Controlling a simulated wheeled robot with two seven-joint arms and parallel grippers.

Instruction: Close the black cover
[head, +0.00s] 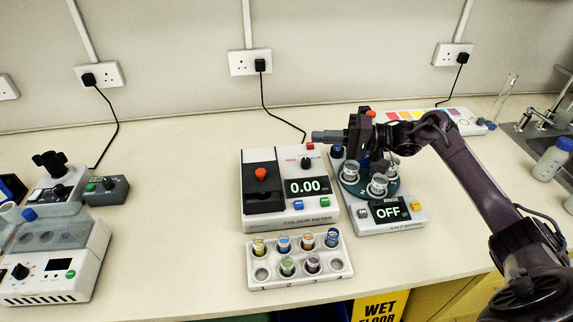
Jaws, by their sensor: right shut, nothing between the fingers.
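The black cover (262,178) is on the left part of the white colour meter (328,212) and carries an orange-red knob (261,174). From this angle I cannot tell whether it is fully closed. The meter's display (307,187) reads 0.00. My right gripper (316,136) is shut and empty, pointing left above the meter's back right corner. It is to the right of and behind the cover, apart from the knob. My left gripper is not in view.
A round carousel device (388,228) with cups and an OFF display stands right of the meter, under my right arm. A white rack (256,284) with several coloured vials is in front. More instruments (50,285) stand at left. The bench between is clear.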

